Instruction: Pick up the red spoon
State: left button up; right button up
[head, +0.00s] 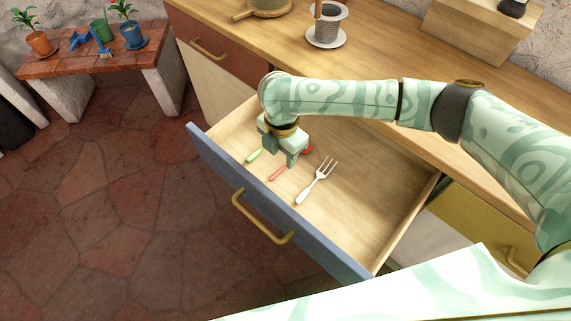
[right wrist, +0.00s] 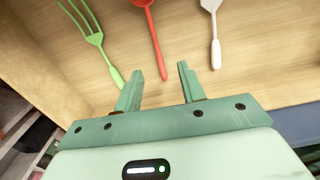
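The red spoon (head: 278,173) lies flat in the open drawer, partly hidden by my right gripper in the head view. In the right wrist view the red spoon (right wrist: 153,40) has its handle end pointing between the two fingers. My right gripper (right wrist: 157,82) is open and empty, with its fingers spread on either side of the handle's line. In the head view my right gripper (head: 281,160) hangs over the drawer, above the spoon. My left gripper is not in view.
A green fork (right wrist: 100,42) lies left of the spoon and a white-handled fork (head: 315,182) lies right of it. The drawer's blue front (head: 225,168) and side walls bound the space. The drawer's right part is bare.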

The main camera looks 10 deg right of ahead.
aim_at(281, 168)
jog(key=shift+f, duration=0.25)
jog(key=f+b, duration=0.3)
jog(key=f, duration=0.2)
jog(key=shift+a, duration=0.2)
jog(key=shift+s+r, duration=0.1)
jog(key=shift+r, duration=0.05)
jog(key=shift+c, duration=0.7)
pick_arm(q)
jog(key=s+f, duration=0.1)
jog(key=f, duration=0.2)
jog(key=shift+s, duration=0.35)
pick_arm(e)
grip_shut()
